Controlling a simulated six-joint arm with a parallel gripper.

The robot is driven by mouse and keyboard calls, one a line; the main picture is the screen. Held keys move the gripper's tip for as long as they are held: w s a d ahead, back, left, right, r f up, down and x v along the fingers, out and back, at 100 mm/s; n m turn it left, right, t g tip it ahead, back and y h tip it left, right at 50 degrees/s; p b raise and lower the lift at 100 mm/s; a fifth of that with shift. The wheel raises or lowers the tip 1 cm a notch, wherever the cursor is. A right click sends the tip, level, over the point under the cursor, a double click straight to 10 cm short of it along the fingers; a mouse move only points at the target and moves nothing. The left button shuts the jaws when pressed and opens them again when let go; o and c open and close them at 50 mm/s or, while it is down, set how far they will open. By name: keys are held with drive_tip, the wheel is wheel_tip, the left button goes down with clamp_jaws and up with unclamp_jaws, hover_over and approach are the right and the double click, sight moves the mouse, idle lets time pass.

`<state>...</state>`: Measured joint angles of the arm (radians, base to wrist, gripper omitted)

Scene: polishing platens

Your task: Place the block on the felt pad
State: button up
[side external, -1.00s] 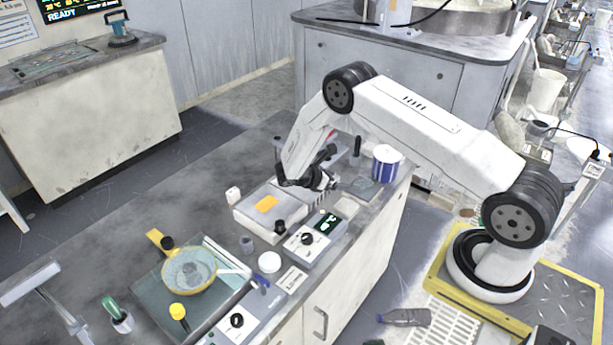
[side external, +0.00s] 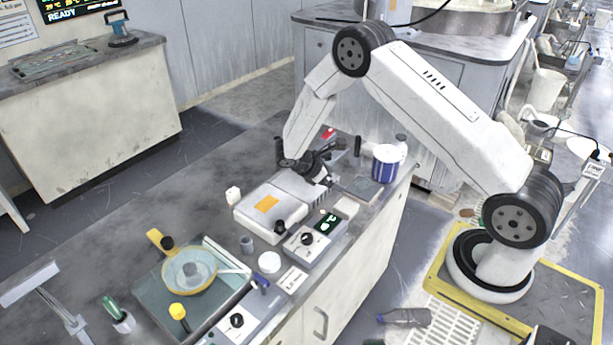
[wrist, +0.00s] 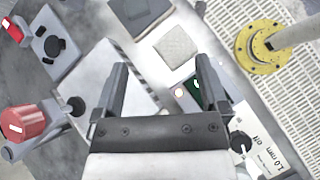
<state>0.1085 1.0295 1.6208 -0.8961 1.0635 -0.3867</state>
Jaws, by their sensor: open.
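My gripper (side external: 329,164) is open and hangs above the far end of the bench; in the wrist view its two fingers (wrist: 164,70) are apart with nothing between them. A pale, speckled square piece (wrist: 175,46) lies ahead of the fingertips, beside the box with the green display. It shows in the side view as a light, low slab (side external: 346,207). A dark grey square (wrist: 140,12) lies on a paler plate beyond it, also in the side view (side external: 362,187). I cannot tell for certain which of these is the block or the felt pad.
A white case with an orange label (side external: 267,202) stands below and left of my gripper. The display box (side external: 313,236) stands near the bench's front edge. A blue-and-white tub (side external: 385,164) is to the right.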

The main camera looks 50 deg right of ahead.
drive_tip(key=s+a+r+m+t+y, duration=0.6)
drive_tip(key=s+a+r+m, duration=0.5)
drive_tip(key=a, duration=0.5)
wheel_tip(320, 180, up, 4)
drive_tip(key=shift+s+a+f+t+y, duration=0.2)
drive_tip(key=shift+s+a+t+y, duration=0.2)
drive_tip(key=shift+s+y, duration=0.75)
